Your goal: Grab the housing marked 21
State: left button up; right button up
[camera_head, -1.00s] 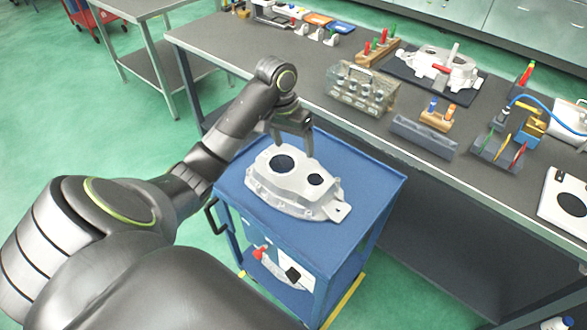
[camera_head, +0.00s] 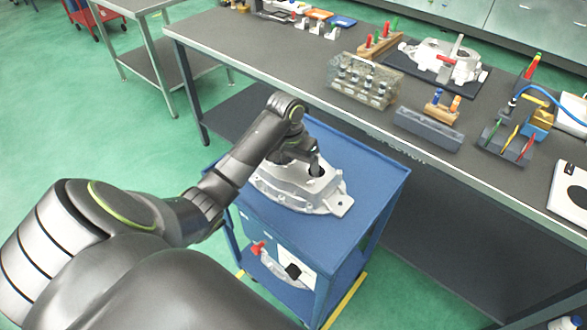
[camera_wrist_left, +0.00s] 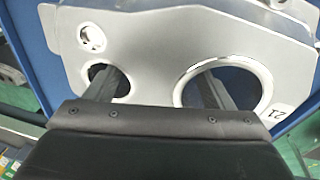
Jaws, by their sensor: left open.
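The housing marked 21 (camera_head: 298,190) is a silver casting lying flat on the blue cart's top. My left gripper (camera_head: 301,164) is directly over it, pointing down and hiding part of its upper face. In the left wrist view the housing (camera_wrist_left: 150,38) fills most of the picture, with an upside-down label 21 (camera_wrist_left: 274,113) at the right. My open left gripper (camera_wrist_left: 158,85) has one finger at the smaller round hole and the other at the large ringed hole. I cannot tell how deep the fingers reach. My right gripper is not in view.
The blue cart (camera_head: 372,185) has free top area right of the housing. Behind it, a long grey workbench (camera_head: 290,60) carries another casting (camera_head: 443,62), a clear block (camera_head: 362,82), a grey block (camera_head: 428,128) and tool holders. A smaller table stands at back left.

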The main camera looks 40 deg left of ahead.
pick_arm(q)
jog(key=shift+d+f, duration=0.1)
jog(key=shift+f, duration=0.45)
jog(key=shift+w+r, duration=0.1)
jog(key=shift+r, duration=0.05)
grip_shut()
